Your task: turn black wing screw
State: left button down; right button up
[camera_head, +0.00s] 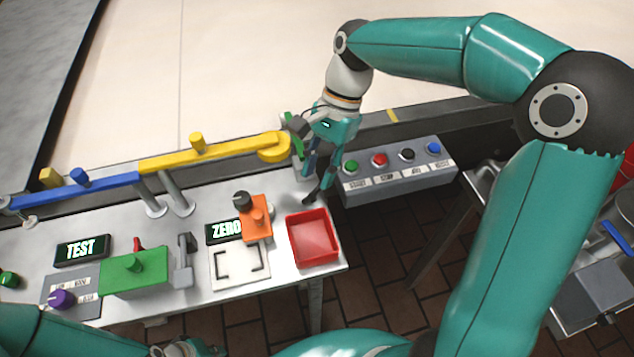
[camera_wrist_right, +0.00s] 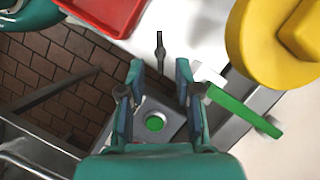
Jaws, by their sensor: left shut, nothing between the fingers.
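The black wing screw is a thin dark bar (camera_wrist_right: 160,46) near the table edge in the right wrist view, just beyond my fingertips. In the head view a dark piece (camera_head: 319,193) beside the red tray is probably it, partly confused with my fingers. My right gripper (camera_head: 322,172) points down over that corner. Its fingers are apart and empty in the right wrist view (camera_wrist_right: 159,76), lined up with the screw and not visibly touching it. My left gripper (camera_head: 190,348) is at the bottom edge of the head view, mostly cut off and away from the screw.
A red tray (camera_head: 314,248) stands left of the screw. A yellow arm (camera_head: 215,150) with a green lever (camera_head: 293,137) is close to my right gripper. A button box (camera_head: 400,170) stands to the right. An orange device (camera_head: 256,222) and a green block (camera_head: 140,270) stand leftwards.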

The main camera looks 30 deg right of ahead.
aim_at(313, 190)
jog(key=shift+x, duration=1.75)
grip_shut()
